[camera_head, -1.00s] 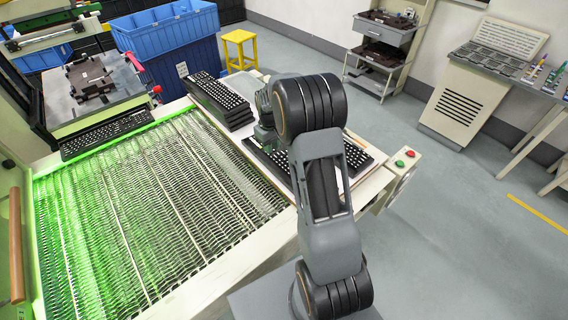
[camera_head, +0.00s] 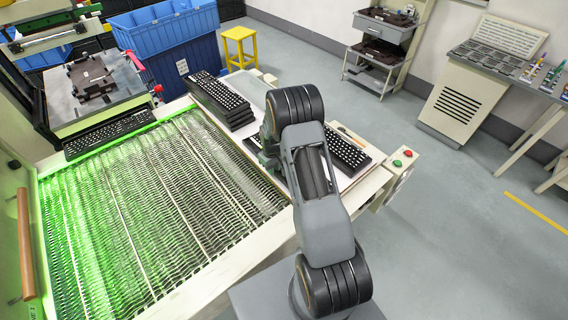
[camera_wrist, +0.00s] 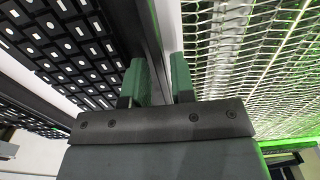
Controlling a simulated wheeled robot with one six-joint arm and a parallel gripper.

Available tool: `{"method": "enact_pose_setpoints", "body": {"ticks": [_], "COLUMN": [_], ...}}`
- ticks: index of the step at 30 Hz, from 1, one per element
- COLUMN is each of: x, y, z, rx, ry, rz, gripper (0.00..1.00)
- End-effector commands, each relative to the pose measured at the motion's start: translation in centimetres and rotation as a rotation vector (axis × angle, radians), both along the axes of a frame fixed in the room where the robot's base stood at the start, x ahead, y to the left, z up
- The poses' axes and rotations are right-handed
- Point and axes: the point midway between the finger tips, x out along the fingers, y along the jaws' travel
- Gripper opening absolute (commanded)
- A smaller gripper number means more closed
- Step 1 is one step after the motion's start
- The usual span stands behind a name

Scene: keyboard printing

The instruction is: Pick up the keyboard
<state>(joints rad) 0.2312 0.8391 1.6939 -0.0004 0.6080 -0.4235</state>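A black keyboard with white-marked keys (camera_head: 347,151) lies on the white table beside the mesh conveyor, partly hidden behind my arm. Keys of a keyboard fill the left of the wrist view (camera_wrist: 70,55). My gripper (camera_wrist: 160,78) shows there with two green fingertips apart and a gap between them. A dark edge strip runs down beside the keys to the fingers. I cannot tell whether it lies between them or beneath them. In the head view the gripper is mostly hidden by my arm.
A stack of keyboards (camera_head: 219,99) stands farther back on the table. Another keyboard (camera_head: 108,133) lies at the far end of the green-lit mesh conveyor (camera_head: 150,215). A small box with red and green buttons (camera_head: 402,160) sits at the table's right corner.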

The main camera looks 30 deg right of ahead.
Motion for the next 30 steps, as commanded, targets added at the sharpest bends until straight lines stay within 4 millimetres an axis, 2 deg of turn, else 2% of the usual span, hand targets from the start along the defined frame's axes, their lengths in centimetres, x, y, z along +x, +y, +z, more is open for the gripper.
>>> {"method": "enact_pose_setpoints", "body": {"ticks": [9,17,30], "x": [0.03,0.03,0.09], "y": [0.01,0.01,-0.02], "z": [-0.47,-0.45,-0.34], "rx": [-0.001,-0.001,-0.001], "ry": [-0.001,-0.001,-0.003], "rz": [0.0,0.0,0.0], "gripper": [0.23,0.0,0.0]}}
